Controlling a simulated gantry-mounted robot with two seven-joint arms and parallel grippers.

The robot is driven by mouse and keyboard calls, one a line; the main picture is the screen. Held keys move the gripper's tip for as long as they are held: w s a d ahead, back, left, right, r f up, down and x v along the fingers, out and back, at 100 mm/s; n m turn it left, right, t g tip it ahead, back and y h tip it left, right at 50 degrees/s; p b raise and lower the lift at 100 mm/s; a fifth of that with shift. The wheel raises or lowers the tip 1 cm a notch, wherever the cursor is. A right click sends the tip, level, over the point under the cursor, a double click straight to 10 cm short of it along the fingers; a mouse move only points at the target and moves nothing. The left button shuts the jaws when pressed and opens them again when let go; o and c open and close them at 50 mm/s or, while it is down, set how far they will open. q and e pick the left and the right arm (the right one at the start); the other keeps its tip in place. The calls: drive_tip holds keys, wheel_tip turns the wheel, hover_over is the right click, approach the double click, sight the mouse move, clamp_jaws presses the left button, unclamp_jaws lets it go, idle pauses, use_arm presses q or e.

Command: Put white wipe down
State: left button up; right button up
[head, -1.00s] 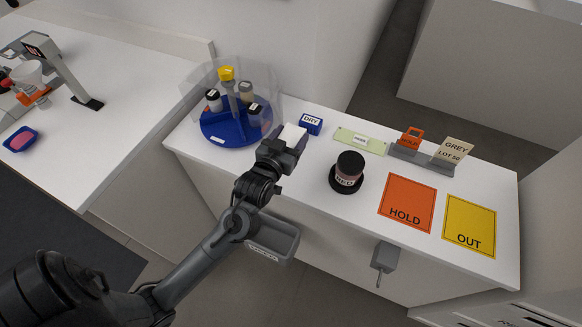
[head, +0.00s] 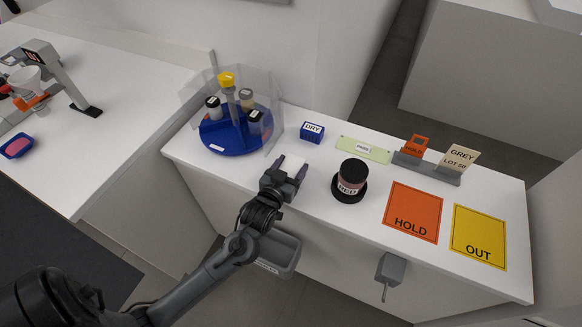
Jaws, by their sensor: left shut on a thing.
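The white wipe (head: 293,165) shows as a small pale patch between the fingers of my left gripper (head: 291,168). The left gripper is shut on it, over the front part of the white counter (head: 310,178), right of the blue turntable and left of the RED jar. The fingers hide part of the wipe. I cannot tell whether the wipe touches the counter. My right gripper is not in view.
The blue turntable (head: 232,139) with several jars and clear walls stands left. A blue DRY block (head: 312,132) is behind the gripper. The RED jar (head: 351,178) stands close on the right. Beyond it lie the orange HOLD mat (head: 412,207) and yellow OUT mat (head: 478,232).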

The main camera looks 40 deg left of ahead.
use_arm(q)
drive_tip(key=shift+f, duration=0.1)
drive_tip(key=o, duration=1)
